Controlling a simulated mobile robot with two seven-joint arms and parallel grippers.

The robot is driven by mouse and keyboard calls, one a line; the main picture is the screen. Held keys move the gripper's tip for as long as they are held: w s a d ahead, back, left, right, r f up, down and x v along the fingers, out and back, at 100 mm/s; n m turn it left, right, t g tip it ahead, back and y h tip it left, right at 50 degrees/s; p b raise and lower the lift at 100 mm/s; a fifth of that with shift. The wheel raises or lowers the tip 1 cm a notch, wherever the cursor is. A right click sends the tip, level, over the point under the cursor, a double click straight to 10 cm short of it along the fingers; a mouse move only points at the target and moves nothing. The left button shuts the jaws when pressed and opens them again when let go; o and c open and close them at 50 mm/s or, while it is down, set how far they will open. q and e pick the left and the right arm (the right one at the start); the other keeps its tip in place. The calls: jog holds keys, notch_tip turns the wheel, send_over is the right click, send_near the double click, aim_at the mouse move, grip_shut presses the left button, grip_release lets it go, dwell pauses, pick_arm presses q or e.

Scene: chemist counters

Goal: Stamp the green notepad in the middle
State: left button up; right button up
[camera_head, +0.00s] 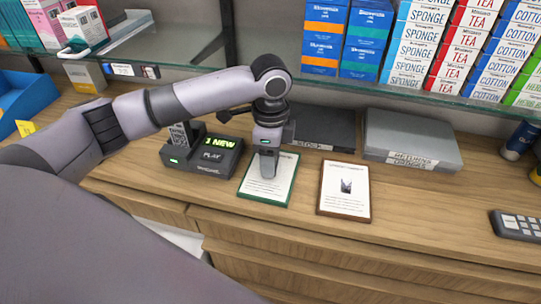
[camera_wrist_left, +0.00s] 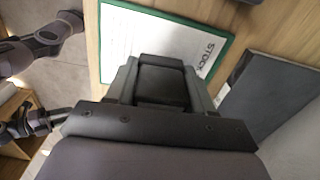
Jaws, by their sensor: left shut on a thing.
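The green notepad (camera_head: 286,180), a white page with a green border, lies flat on the wooden counter near the middle. My left gripper (camera_head: 268,172) points down over it and covers part of its page. In the left wrist view the notepad (camera_wrist_left: 140,35) lies just beyond the fingers, with "STOCK" printed on the page. My left gripper (camera_wrist_left: 160,95) is shut on a dark block, the stamp (camera_wrist_left: 161,82), held between its fingers. Whether the stamp touches the page is hidden.
A brown-edged notepad (camera_head: 345,188) lies to the right. A black answering machine (camera_head: 203,157) stands to the left. A dark flat case (camera_head: 322,132) and a grey case (camera_head: 410,140) lie behind. A glass shelf (camera_head: 380,92) with boxes overhangs the back. A keypad (camera_head: 518,224) is far right.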

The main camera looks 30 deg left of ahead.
pick_arm(q)
jog(key=shift+f, duration=0.6)
dwell(1.2)
jog(key=shift+r, duration=0.1)
